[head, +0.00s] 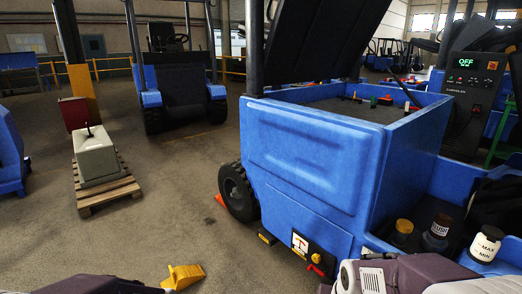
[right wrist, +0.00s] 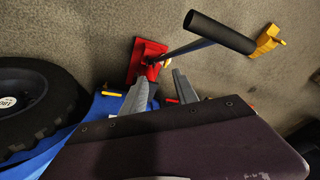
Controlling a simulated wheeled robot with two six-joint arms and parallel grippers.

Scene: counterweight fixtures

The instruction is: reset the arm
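In the right wrist view, my right gripper (right wrist: 160,76) has its two grey fingers apart, with a gap between them. Just beyond the fingertips is a red bracket (right wrist: 147,62). A thin dark blue-grey rod (right wrist: 190,46) with a thick black grip (right wrist: 220,33) slants from near the bracket to the upper right. I see no finger closed on the rod; contact with the bracket is unclear. In the head view, parts of my arms show along the bottom edge, but neither gripper's fingers are visible.
The blue truck (head: 310,150) with an open compartment fills the centre right. A yellow chock-like block (head: 183,277) lies on the floor; a yellow piece (right wrist: 268,40) shows in the wrist view. A pallet (head: 105,189) carries a pale block (head: 96,158). Floor between pallet and truck is clear.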

